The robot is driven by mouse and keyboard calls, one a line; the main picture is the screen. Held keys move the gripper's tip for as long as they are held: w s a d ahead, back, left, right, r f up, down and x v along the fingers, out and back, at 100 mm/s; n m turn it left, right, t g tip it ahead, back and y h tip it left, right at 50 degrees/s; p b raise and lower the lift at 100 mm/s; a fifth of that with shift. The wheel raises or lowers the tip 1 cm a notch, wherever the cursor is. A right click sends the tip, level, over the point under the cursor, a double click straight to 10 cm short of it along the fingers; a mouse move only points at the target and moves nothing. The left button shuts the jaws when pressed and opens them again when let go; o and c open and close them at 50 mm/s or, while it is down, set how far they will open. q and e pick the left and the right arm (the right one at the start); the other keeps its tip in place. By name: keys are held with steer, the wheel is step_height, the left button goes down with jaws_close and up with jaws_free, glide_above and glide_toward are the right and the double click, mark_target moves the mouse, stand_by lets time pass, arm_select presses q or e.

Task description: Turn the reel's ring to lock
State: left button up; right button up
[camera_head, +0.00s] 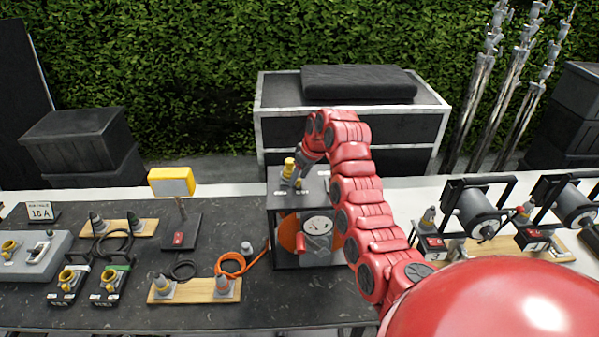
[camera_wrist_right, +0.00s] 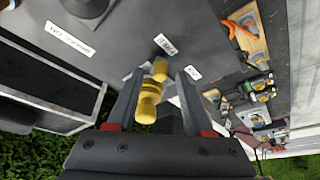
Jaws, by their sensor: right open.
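The reel (camera_head: 318,226) stands on the dark table in the head view, a black box frame with orange cable, a white dial and a red part in front. A yellow fitting (camera_head: 289,168) stands upright on its grey top plate; I take it to hold the ring. My right gripper (camera_head: 298,174) reaches down to it from above. In the right wrist view the yellow fitting (camera_wrist_right: 149,98) lies between the two open fingers of my right gripper (camera_wrist_right: 156,92). I cannot tell whether either finger touches it. My left gripper is not in view.
White labels (camera_wrist_right: 165,43) lie on the top plate around the fitting. A yellow lamp (camera_head: 171,182) and wooden boards with connectors (camera_head: 194,291) stand left of the reel. Cable drums (camera_head: 480,214) stand at the right. A black cabinet (camera_head: 267,131) is behind.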

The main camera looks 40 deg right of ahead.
steer(key=shift+w+f, duration=0.1)
steer(key=c, duration=0.4)
jaws_close()
